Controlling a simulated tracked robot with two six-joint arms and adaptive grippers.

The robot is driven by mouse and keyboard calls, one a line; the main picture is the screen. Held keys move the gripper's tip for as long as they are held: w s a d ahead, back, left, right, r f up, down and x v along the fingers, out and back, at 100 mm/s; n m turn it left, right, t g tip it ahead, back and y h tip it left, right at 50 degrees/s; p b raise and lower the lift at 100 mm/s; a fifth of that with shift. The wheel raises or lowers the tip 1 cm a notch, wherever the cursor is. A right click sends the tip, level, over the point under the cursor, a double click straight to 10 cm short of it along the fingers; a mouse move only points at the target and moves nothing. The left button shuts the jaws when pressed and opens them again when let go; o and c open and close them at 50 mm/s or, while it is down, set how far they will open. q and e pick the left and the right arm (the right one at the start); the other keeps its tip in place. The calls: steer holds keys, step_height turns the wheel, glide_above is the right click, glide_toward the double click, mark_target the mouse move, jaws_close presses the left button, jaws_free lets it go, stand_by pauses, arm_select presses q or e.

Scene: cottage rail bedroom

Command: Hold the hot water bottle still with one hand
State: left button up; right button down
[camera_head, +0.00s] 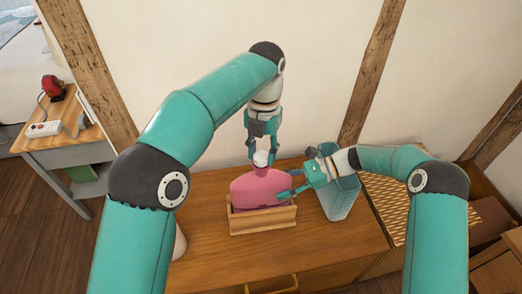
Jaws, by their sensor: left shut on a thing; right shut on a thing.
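The pink hot water bottle (258,189) stands upright in a small wooden holder (262,221) on the wooden dresser top. Its white stopper (261,158) is at the top of its neck. My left gripper (262,148) points down from above and is shut on the stopper. My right gripper (293,182) comes in from the right and is shut on the right side of the bottle, near its upper edge. The bottle's lower part is hidden by the holder's front.
A teal basket (343,205) stands just right of the holder, below my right arm. A woven surface (388,190) lies farther right. A nightstand (58,137) at left carries a red object and a white power strip. Bare dresser top lies in front of the holder.

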arm_select(q)
steer(key=o, duration=0.8)
steer(key=shift+c, duration=0.2)
step_height(320, 180, up, 4)
steer(key=shift+r, duration=0.25)
